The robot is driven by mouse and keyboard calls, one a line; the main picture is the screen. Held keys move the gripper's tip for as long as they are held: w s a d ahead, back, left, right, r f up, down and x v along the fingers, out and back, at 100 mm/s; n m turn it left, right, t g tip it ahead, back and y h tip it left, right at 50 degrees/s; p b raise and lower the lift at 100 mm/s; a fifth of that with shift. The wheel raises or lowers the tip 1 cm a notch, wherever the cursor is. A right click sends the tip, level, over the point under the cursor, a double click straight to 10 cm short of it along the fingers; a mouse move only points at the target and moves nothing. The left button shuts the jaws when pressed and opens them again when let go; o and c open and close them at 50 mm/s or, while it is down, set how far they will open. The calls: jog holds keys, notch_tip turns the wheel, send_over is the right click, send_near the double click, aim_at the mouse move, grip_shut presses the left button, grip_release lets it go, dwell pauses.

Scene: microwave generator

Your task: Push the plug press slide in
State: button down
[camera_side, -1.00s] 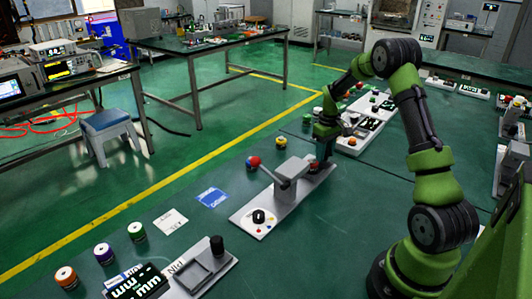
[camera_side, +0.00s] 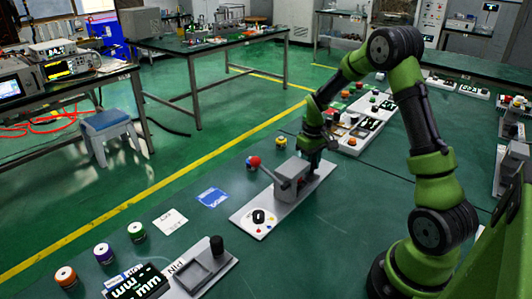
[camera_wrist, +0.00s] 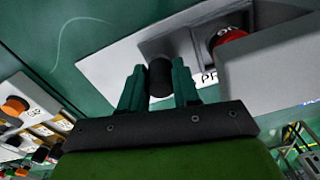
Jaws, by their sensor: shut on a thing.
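The plug press stands on a pale base plate (camera_side: 257,217) with a grey block (camera_side: 291,178) and an arm ending in a red ball (camera_side: 254,161). My gripper (camera_side: 314,160) is low over the plate's far end, just behind the block. In the wrist view its two dark green fingers (camera_wrist: 159,85) are closed on the sides of a black round knob (camera_wrist: 160,77), apparently the slide's handle. A red round part (camera_wrist: 229,40) sits in a recess by partly hidden lettering. The fingertips are hidden in the side view.
A grey tray fixture with a black knob (camera_side: 217,245) stands at the front. Several coloured buttons line the table's left edge, near a blue card (camera_side: 212,197) and a white card (camera_side: 170,221). Another panel (camera_side: 352,140) lies behind my gripper. The green table right of the press is clear.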

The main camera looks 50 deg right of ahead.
jog(key=shift+a, duration=0.4)
jog(key=c, duration=0.8)
grip_release()
jog(key=shift+d, duration=0.1)
jog(key=shift+r, duration=0.2)
notch_tip(320, 180, up, 17)
jog(key=shift+f, duration=0.2)
jog(key=shift+d, duration=0.1)
